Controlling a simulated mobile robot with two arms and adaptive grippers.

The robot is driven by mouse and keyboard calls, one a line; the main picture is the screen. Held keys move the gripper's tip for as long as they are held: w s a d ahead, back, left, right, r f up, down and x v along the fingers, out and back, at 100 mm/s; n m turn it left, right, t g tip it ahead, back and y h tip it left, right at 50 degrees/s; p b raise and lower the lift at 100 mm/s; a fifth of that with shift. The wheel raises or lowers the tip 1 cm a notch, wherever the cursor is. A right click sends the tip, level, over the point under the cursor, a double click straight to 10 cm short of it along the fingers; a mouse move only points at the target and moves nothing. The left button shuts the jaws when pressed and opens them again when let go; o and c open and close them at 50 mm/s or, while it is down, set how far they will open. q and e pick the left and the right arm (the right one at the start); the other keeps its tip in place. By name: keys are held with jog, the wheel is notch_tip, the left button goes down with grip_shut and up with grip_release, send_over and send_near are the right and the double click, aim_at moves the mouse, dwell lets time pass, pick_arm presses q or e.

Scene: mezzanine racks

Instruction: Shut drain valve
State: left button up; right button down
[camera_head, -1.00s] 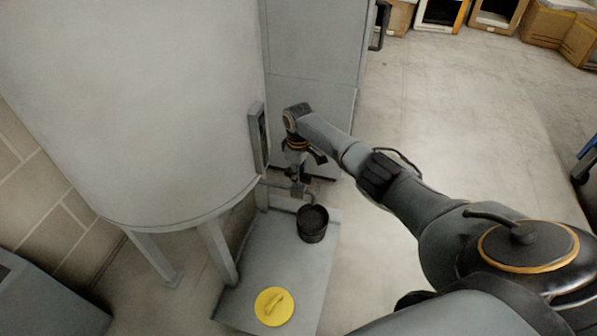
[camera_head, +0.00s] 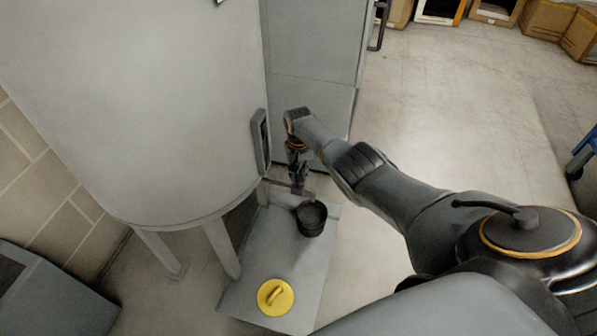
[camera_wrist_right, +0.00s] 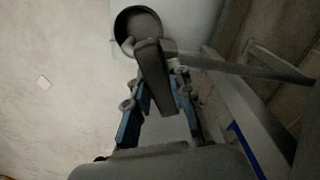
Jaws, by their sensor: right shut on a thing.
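The drain valve (camera_head: 308,194) sits on a pipe low at the side of the big grey tank (camera_head: 140,100), above a black bucket (camera_head: 312,231). My right gripper (camera_head: 298,183) points down at the valve and mostly hides it in the head view. In the right wrist view, the fingers of my right gripper (camera_wrist_right: 163,100) are shut on the dark valve lever (camera_wrist_right: 152,66). The bucket's round mouth (camera_wrist_right: 140,22) shows just beyond the lever. My left gripper is in neither view.
A yellow lid with a handle (camera_head: 275,297) lies on the grey base plate (camera_head: 255,262) in front of the bucket. Tank legs (camera_head: 222,250) stand at left. A grey cabinet (camera_head: 312,60) stands behind. The floor at right (camera_head: 450,110) is clear.

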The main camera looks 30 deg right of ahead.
jog(key=m, duration=0.3)
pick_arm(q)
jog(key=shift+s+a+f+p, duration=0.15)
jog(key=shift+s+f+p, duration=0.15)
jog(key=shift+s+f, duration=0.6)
pick_arm(e)
jog(key=shift+m, duration=0.9)
jog(key=c, duration=1.2)
grip_release()
jog(key=shift+o, duration=0.2)
jog(key=shift+r, duration=0.1)
notch_tip(320, 180, up, 12)
